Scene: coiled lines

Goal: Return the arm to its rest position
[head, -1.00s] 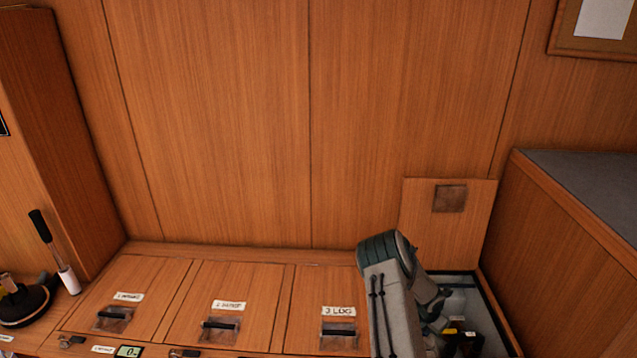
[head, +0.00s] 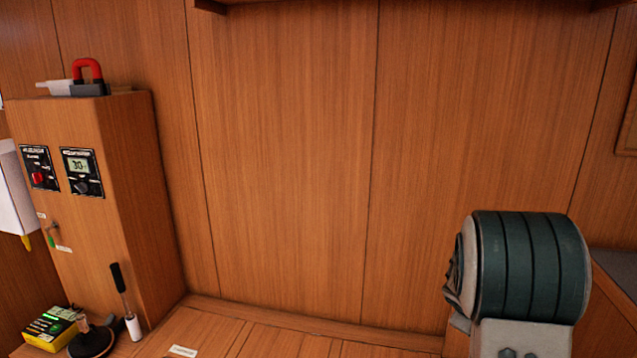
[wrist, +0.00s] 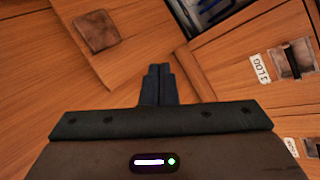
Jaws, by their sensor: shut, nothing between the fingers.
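My gripper (wrist: 157,85) shows in the wrist view with its two dark fingers together and nothing between them. It hangs above the wooden lockers, apart from them. The raised locker lid with a brown square patch (wrist: 96,32) is at the upper left of that view. The open compartment (wrist: 207,14) is at the top, and the locker lid labelled 3 LOG (wrist: 262,68) is at the right. In the head view my folded arm fills the lower right, and the gripper itself is out of sight there.
In the head view a wooden cabinet (head: 85,200) with dials stands at the left, with a red-handled object (head: 88,75) on top. A yellow box (head: 52,322), a dark round-based object (head: 90,340) and a black-handled tool (head: 122,290) stand beneath it. The middle wall is bare.

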